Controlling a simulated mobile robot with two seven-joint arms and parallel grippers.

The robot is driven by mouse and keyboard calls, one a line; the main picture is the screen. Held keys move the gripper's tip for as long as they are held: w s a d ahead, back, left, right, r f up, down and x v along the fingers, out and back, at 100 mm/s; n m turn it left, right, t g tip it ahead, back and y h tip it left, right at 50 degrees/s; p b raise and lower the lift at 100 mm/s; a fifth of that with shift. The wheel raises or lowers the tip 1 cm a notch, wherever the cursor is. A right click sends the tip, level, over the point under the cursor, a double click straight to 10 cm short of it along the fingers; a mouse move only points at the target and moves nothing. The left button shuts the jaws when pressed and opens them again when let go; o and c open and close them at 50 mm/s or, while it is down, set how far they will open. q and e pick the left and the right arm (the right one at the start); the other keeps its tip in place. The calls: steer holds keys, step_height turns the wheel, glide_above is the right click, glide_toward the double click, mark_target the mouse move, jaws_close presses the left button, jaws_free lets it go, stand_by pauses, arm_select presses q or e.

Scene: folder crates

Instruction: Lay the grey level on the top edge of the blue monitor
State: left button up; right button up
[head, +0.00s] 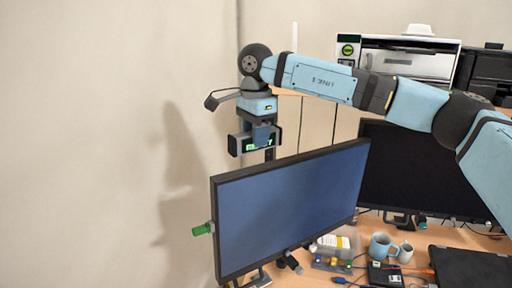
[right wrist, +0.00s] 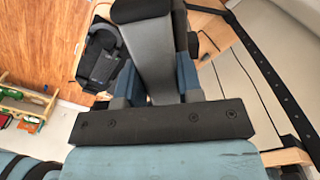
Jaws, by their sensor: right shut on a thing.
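The blue monitor (head: 290,205) stands in the middle of the head view, its screen blue and its thin dark top edge sloping up to the right. My right gripper (head: 262,137) points down above the left half of that edge. It is shut on the grey level (head: 236,145), a dark grey bar with a green display partly hidden by a blue finger. The level appears just above or behind the edge; I cannot tell if they touch. In the right wrist view the level (right wrist: 152,55) runs lengthwise between the blue fingers (right wrist: 155,85). My left gripper is out of view.
A black monitor (head: 410,170) stands behind at the right. A blue mug (head: 381,246), a white cup (head: 405,252), a laptop (head: 465,268) and small clutter lie on the desk. A green object (head: 203,229) sticks out at the blue monitor's left side. The wall at left is bare.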

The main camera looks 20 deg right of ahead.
step_height(320, 180, down, 4)
steer(key=shift+r+p, duration=0.15)
steer(key=shift+p, duration=0.2)
